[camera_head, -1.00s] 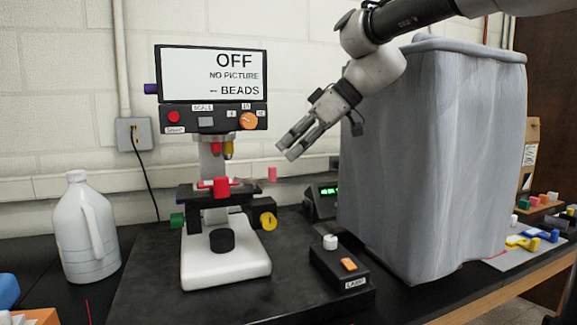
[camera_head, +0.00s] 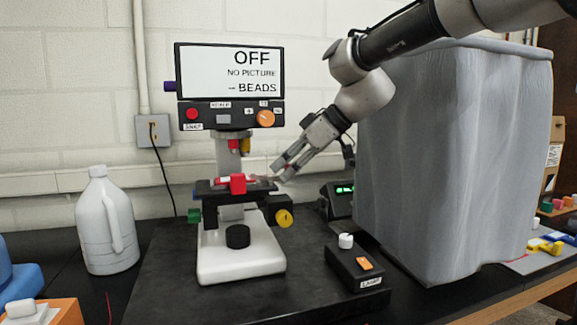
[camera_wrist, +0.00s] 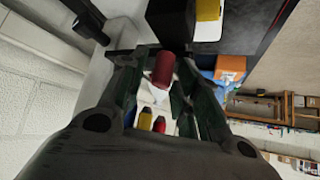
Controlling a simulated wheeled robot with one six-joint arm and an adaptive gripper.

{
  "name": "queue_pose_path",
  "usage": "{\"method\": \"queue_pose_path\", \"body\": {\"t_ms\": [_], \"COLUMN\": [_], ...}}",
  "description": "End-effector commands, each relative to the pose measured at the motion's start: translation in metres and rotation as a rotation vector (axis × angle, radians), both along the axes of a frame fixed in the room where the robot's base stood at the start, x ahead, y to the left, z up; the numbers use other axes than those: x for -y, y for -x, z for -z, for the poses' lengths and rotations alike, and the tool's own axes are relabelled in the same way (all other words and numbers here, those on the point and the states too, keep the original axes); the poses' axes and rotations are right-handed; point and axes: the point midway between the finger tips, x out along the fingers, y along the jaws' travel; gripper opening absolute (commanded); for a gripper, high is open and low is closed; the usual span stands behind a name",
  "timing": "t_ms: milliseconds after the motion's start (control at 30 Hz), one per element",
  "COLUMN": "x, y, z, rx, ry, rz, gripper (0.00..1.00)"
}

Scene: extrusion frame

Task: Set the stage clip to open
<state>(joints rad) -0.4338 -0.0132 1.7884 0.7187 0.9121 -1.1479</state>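The stage (camera_head: 207,188) of the white-based microscope stands left of centre in the head view, with a red block (camera_head: 237,185) on its front edge. My gripper (camera_head: 280,172) is at the right end of the stage, slanting down to the left. In the wrist view, a dark red peg (camera_wrist: 163,70) stands between the open fingers (camera_wrist: 158,85), with a visible gap at the left finger. It looks like the stage clip's handle. In the head view the fingers hide it. I cannot tell whether a finger touches it.
The screen (camera_head: 230,72) above reads OFF, NO PICTURE. A lamp box (camera_head: 357,268) is at front right and a white jug (camera_head: 106,225) at left. A yellow knob (camera_head: 284,218) sits below my gripper.

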Motion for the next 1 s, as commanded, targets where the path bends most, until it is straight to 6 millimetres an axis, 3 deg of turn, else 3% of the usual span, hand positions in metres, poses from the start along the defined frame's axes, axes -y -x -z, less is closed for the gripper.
{"method": "queue_pose_path", "body": {"t_ms": [33, 133, 567, 1000], "x": [0.0, 0.0, 0.0, 0.0], "y": [0.0, 0.0, 0.004, 0.019], "z": [0.0, 0.0, 0.0, 0.0], "rx": [0.0, 0.0, 0.001, 0.005], "ry": [0.0, 0.0, 0.0, 0.0], "rz": [0.0, 0.0, 0.056, 0.364], "gripper": [0.17, 0.0, 0.0, 0.0]}}
